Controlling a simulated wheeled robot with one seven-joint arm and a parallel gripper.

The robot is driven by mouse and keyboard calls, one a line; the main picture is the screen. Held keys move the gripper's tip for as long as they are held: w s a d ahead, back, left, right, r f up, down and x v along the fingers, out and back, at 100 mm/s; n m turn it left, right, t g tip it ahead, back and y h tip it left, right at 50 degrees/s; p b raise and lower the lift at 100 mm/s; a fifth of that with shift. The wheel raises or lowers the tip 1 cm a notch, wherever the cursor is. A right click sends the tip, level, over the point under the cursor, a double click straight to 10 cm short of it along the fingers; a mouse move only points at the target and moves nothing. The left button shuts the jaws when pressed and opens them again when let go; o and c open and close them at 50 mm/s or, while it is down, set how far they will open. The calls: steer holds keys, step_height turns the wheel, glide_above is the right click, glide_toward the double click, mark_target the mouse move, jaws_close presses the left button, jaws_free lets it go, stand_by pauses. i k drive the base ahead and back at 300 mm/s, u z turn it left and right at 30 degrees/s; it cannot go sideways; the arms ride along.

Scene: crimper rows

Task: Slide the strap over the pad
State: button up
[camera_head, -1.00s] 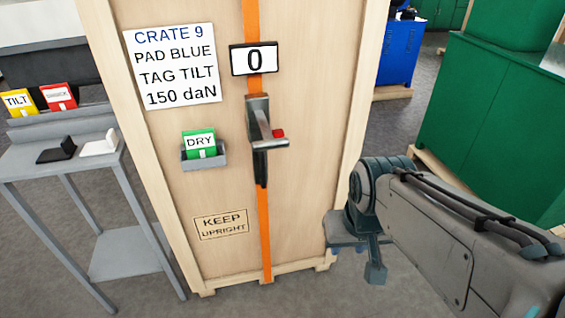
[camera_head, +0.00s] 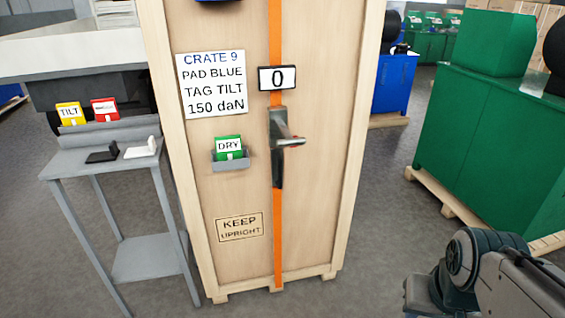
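The orange strap (camera_head: 276,45) runs straight down the front of the tall wooden crate (camera_head: 330,200). A dark ratchet tensioner (camera_head: 278,150) with a grey handle sits on the strap. A display (camera_head: 277,78) above it reads 0. The sign (camera_head: 211,83) reads crate 9, pad blue, tag tilt, 150 daN. A sliver of something blue (camera_head: 218,2) shows at the top edge, left of the strap; I cannot tell whether it is the pad. My arm is at the lower right, away from the crate. My gripper's fingers are out of view.
A small grey stand (camera_head: 75,169) at left holds a black piece (camera_head: 102,154) and a white piece (camera_head: 142,150). Tilt (camera_head: 69,114) and red (camera_head: 104,110) tags stand behind. A DRY tag (camera_head: 228,147) sits in the crate's holder. Green machinery (camera_head: 490,130) stands at right. Floor before the crate is clear.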

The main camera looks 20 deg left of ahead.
mark_target(275, 77)
steer(key=u, duration=0.6)
steer(key=i, duration=0.85)
steer(key=u, duration=0.35)
